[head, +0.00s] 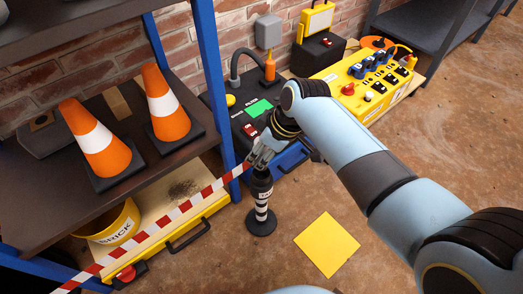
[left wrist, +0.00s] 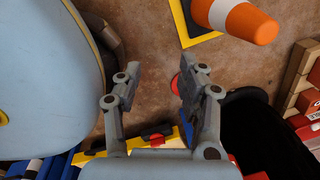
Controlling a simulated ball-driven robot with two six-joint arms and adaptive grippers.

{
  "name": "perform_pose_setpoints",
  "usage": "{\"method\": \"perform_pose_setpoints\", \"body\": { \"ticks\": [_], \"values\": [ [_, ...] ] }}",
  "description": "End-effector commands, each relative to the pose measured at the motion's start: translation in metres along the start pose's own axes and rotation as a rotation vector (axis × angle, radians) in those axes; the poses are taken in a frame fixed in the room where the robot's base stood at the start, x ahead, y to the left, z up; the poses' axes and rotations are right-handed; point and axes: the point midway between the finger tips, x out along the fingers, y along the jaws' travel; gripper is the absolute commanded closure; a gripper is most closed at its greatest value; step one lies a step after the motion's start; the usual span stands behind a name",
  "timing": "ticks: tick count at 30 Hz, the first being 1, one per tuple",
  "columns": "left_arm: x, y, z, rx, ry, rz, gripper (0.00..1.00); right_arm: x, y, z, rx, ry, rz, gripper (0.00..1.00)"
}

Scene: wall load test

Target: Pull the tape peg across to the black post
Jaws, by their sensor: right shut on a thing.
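Red-and-white tape (head: 195,199) runs taut from the lower left of the head view up to my right gripper (head: 260,158). That gripper is shut on the tape peg at the tape's end; the fingers hide most of the peg. The black post (head: 261,212), with white bands and a round base, stands upright on the floor directly below the gripper. The gripper is at the post's top; I cannot tell whether the peg touches it. My left gripper (left wrist: 158,92) is open and empty in the left wrist view, and is not seen in the head view.
A shelf (head: 40,195) with blue uprights holds two orange cones (head: 98,147) (head: 165,108) at left. A yellow bucket (head: 112,222) sits below. A black machine (head: 225,105) and a yellow control box (head: 350,88) stand behind. A yellow square (head: 327,245) lies on open floor.

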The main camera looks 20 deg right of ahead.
Motion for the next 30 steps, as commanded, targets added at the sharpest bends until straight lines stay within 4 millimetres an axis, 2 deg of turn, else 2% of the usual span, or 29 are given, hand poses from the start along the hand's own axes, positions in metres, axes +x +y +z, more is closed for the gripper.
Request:
{"method": "perform_pose_setpoints", "body": {
  "ticks": [15, 30],
  "values": [
    [-0.019, 0.006, -0.041, 0.006, 0.013, 0.006, 0.60, 0.015, 0.000, 0.006, 0.000, 0.000, 0.000, 0.96],
    [-0.045, 0.011, -0.072, 0.010, 0.022, 0.010, 0.60, 0.036, 0.000, 0.015, -0.001, 0.000, 0.000, 0.96]
  ]
}}
